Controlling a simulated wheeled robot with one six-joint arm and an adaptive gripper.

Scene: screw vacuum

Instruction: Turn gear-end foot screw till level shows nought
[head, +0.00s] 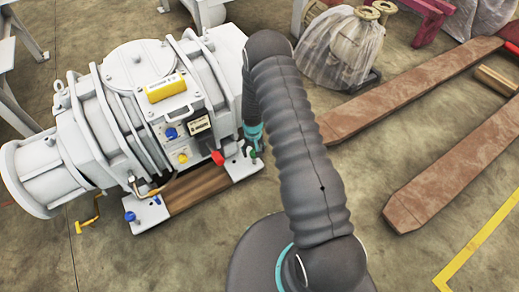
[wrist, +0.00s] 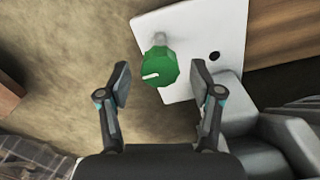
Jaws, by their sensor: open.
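A green knob (wrist: 158,68) with a white mark pointing left sits on a grey screw in a white foot plate (wrist: 226,42) of the pump. My gripper (wrist: 161,82) is open, with its fingers to either side of the knob and a gap between each finger and it. In the head view my gripper (head: 252,137) is low at the pump's right end, and my arm partly hides that end. A yellow level box (head: 163,88) lies on top of the white pump (head: 120,95); its reading is too small to read.
A blue knob (head: 130,217) stands on the left foot plate, and a red knob (head: 217,158) is on the pump's near side. A yellow crank handle (head: 90,222) is at the lower left. Brown forks (head: 400,90) lie at the right.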

